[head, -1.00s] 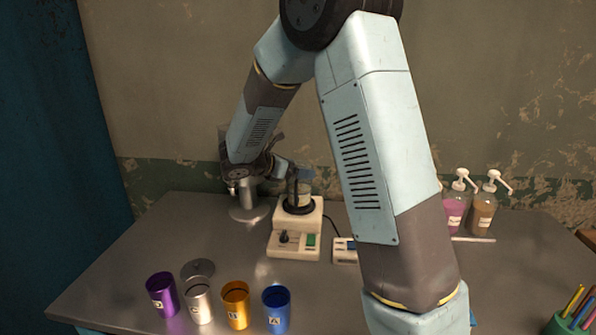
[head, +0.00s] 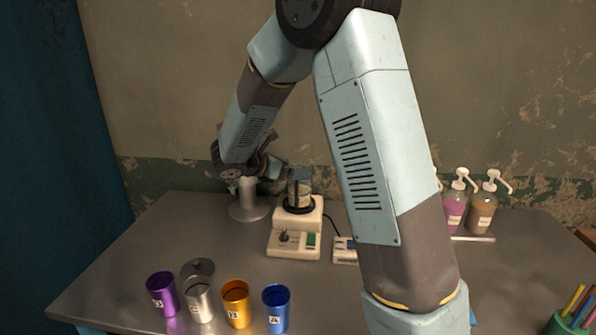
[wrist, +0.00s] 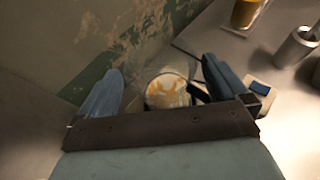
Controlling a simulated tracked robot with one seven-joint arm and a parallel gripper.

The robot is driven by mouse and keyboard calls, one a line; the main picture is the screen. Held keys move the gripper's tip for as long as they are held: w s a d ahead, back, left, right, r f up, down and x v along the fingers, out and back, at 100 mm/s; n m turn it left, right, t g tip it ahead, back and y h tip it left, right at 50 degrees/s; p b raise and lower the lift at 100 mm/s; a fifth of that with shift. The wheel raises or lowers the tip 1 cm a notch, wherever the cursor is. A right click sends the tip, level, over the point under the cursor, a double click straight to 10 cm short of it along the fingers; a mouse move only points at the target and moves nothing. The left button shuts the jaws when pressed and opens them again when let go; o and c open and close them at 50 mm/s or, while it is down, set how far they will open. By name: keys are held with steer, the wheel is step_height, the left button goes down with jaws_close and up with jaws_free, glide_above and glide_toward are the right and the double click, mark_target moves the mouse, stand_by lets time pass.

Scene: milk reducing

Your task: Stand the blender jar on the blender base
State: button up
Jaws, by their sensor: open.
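The blender jar (head: 299,190) is a clear jar with pale orange and white contents. It stands on the cream blender base (head: 296,240), which has a dark knob and a green switch on its front. In the wrist view the jar (wrist: 168,90) shows from above, between and just beyond my fingers. My gripper (wrist: 160,88) is open, with one finger on each side of the jar; I cannot tell whether either touches it. In the head view my gripper (head: 278,170) is small and partly hidden behind my own wrist, at the jar's upper left.
A grey metal stand (head: 249,208) is left of the base. Purple (head: 162,294), silver (head: 199,300), orange (head: 236,304) and blue (head: 277,308) cups line the front. Pump bottles (head: 482,211) stand at the back right. A small switch box (head: 344,250) is beside the base.

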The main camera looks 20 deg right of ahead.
steer(key=v, duration=1)
steer(key=s+d+r+m+g+y, duration=0.2)
steer(key=s+d+r+m+y, duration=0.1)
steer(key=s+d+m, duration=0.4)
steer(key=s+d+r+m+g+y, duration=0.1)
steer(key=s+d+r+m+y, duration=0.2)
steer(key=s, duration=0.5)
steer(key=s+d+r+m+t+y, duration=0.1)
steer(key=s+m+y, duration=0.5)
steer(key=s+m, duration=0.6)
steer(key=s+d+t, duration=0.1)
steer(key=s+t, duration=0.1)
steer(key=s, duration=0.1)
steer(key=shift+m, duration=0.3)
